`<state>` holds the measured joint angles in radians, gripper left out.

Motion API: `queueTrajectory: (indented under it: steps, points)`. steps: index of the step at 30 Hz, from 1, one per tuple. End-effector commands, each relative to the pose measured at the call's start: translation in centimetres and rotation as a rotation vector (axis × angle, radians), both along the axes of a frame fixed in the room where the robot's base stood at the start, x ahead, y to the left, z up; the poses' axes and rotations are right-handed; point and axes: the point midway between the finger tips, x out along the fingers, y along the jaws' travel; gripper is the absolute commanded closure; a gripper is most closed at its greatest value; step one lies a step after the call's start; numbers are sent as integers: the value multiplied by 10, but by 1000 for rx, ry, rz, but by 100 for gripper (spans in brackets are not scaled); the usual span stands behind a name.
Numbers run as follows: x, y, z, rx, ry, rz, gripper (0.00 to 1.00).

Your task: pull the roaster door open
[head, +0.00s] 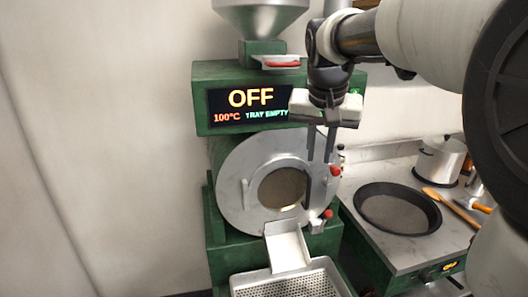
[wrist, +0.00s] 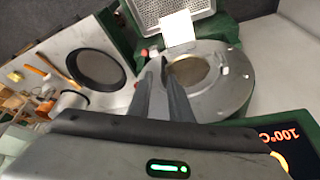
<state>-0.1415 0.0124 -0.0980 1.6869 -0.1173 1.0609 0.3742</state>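The green roaster (head: 225,85) stands against the wall. Its round grey door (head: 232,205) faces me, looks closed and has a round window (head: 282,189). The door also shows in the wrist view (wrist: 218,95). A small upright metal bar (head: 245,192) sits left of the window. Red-tipped knobs (head: 335,170) are at the door's right edge. My gripper (head: 318,162) points down in front of the door's right part, with a narrow gap between its fingers and nothing seen held. In the wrist view the fingers (wrist: 158,65) lie beside the window; contact cannot be told.
A chute (head: 287,248) and perforated tray (head: 290,283) are below the door. To the right, a counter carries a dark pan (head: 397,208), a metal pot (head: 440,160) and a wooden utensil (head: 448,205). The display (head: 250,105) reads OFF, 100°C, tray empty. Open wall lies left.

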Motion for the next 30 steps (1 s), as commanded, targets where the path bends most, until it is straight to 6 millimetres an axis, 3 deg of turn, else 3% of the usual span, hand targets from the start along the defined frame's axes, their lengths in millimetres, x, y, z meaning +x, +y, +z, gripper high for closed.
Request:
queueTrajectory:
  steps: [1,3,6,14,30]
  points:
    - [24,2,-15,-8,9,-22,82]
    - [47,5,-23,-16,13,-52,82]
    - [69,7,-30,-24,15,-82,82]
    - [85,5,-47,-30,17,-99,82]
    - [124,-11,-152,-29,17,-98,82]
